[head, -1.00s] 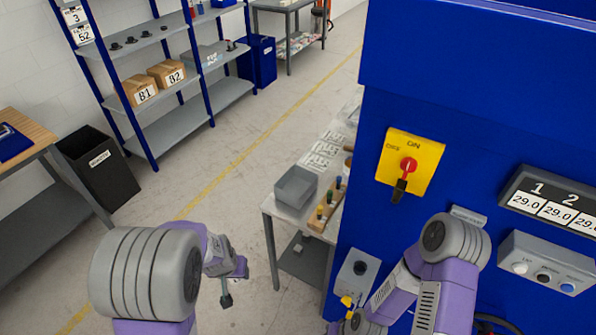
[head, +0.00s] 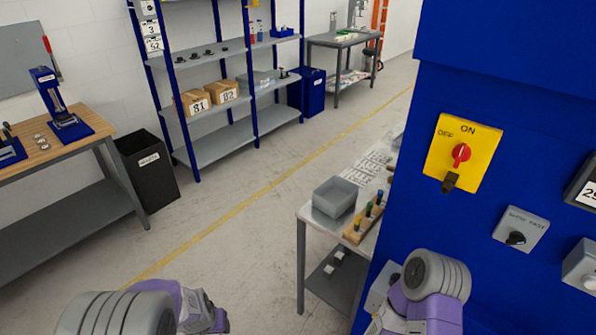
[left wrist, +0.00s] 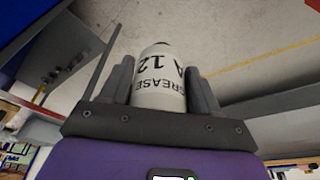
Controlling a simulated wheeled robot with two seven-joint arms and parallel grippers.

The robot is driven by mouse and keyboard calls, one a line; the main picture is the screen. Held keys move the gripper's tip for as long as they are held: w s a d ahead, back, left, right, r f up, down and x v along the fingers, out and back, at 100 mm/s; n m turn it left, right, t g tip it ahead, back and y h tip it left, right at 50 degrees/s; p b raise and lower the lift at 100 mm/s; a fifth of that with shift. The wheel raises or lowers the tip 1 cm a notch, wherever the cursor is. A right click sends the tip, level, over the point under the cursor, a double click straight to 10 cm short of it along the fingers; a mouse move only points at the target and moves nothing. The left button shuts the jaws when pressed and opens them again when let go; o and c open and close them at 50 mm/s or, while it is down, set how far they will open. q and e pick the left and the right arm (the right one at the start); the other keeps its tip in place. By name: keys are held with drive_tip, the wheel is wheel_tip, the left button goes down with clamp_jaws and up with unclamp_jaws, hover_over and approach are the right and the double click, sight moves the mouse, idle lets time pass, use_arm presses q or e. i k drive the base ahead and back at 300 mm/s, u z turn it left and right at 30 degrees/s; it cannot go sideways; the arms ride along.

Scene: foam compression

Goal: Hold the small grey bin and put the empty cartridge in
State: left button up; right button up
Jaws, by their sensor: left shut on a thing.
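The small grey bin (head: 336,198) stands upright on a metal bench left of the blue machine in the head view. It looks empty. My left gripper (left wrist: 160,66) is shut on a pale cartridge (left wrist: 158,92) marked "GREASE A 12" in the left wrist view, with a finger on each side of it. In the head view only my left arm shows at the bottom left, short of the bench; its fingers and the cartridge are out of frame. My right arm is low in front of the machine, with its fingers out of sight.
A wooden holder (head: 364,220) with colored-handled tools lies beside the bin. A black waste bin (head: 148,172) and a wooden-topped workbench (head: 60,150) stand at the left. Shelves (head: 222,135) are behind. The blue machine (head: 500,85) blocks the right. The floor between is clear.

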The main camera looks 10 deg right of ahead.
sight(334, 202)
drive_tip(key=u, duration=0.7)
drive_tip(key=i, duration=2.95)
drive_tip(key=z, duration=3.4)
